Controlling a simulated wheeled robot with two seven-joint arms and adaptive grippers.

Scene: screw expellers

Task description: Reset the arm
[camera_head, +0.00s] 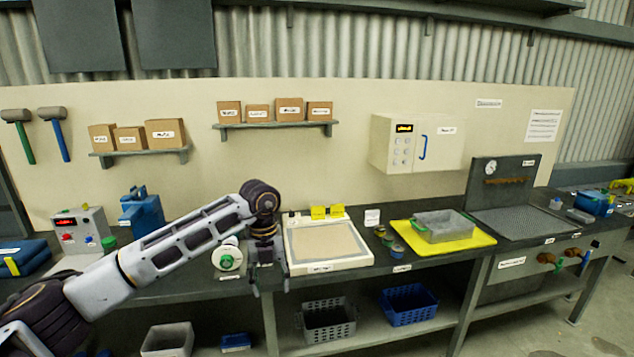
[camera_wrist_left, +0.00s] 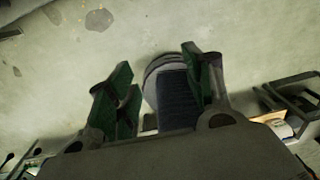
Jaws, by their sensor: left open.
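My left arm comes in from the left in the head view and reaches up to a bent wrist over the front of the bench. My left gripper (camera_head: 270,287) hangs down from it at the bench's front edge, left of the white framed tray. In the left wrist view my left gripper (camera_wrist_left: 158,85) has its two green-padded fingers apart, with nothing held between them. Beyond the fingers is the concrete floor and a dark rounded shape that I cannot identify for sure. My right gripper is in neither view.
The bench (camera_head: 400,277) holds a white framed tray (camera_head: 334,262), a yellow mat (camera_head: 475,240) with a grey bin (camera_head: 441,235), and a blue vise (camera_head: 142,215). A grey basket (camera_head: 328,325) and a blue basket (camera_head: 409,308) sit on the lower shelf. Cardboard boxes (camera_head: 290,109) stand on wall shelves.

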